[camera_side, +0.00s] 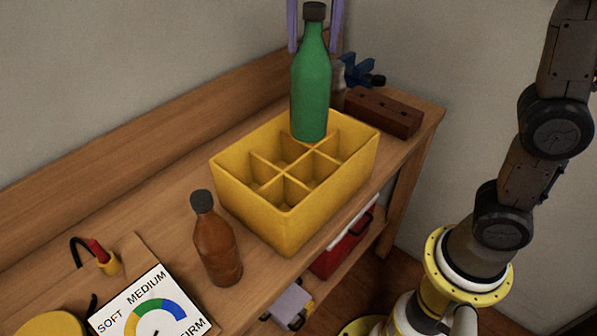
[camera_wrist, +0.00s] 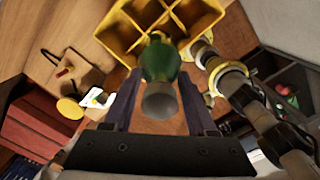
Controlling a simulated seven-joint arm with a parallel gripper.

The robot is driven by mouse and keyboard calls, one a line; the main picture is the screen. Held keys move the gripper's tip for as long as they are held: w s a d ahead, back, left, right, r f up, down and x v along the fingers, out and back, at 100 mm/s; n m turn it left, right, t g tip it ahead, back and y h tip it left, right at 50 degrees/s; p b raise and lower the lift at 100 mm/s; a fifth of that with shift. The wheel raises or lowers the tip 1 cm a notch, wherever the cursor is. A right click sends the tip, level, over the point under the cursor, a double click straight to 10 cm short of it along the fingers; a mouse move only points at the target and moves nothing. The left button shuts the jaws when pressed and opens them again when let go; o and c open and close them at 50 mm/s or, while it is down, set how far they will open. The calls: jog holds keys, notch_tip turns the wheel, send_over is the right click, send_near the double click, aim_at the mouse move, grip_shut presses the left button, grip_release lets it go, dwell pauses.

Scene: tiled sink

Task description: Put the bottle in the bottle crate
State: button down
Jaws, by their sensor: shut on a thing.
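The green bottle (camera_side: 311,85) with a dark cap hangs upright from my gripper (camera_side: 315,25), whose purple fingers stand on either side of its neck. Its base shows in front of the far compartments of the yellow bottle crate (camera_side: 285,222); I cannot tell exactly how far above the crate it is. The visible crate compartments look empty. In the wrist view, the green bottle (camera_wrist: 159,62) lies between the fingertips of my gripper (camera_wrist: 160,85), with the yellow crate (camera_wrist: 120,40) beyond it. A brown bottle (camera_side: 217,245) stands on the bench left of the crate.
The wooden bench (camera_side: 165,190) has a raised back board. A brown block with holes (camera_side: 383,110) and a blue tool (camera_side: 358,72) lie behind the crate. A dial sign (camera_side: 150,305) and a red-and-yellow item (camera_side: 103,258) are at front left. A red box (camera_side: 340,245) sits below.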

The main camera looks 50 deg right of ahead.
jog(key=a+f+n, duration=0.2)
jog(key=a, duration=0.6)
notch_tip(320, 180, down, 17)
jog(key=shift+s, duration=0.4)
jog(key=shift+d+f, duration=0.1)
jog(key=shift+f, duration=0.05)
jog(key=shift+c, duration=1)
grip_release()
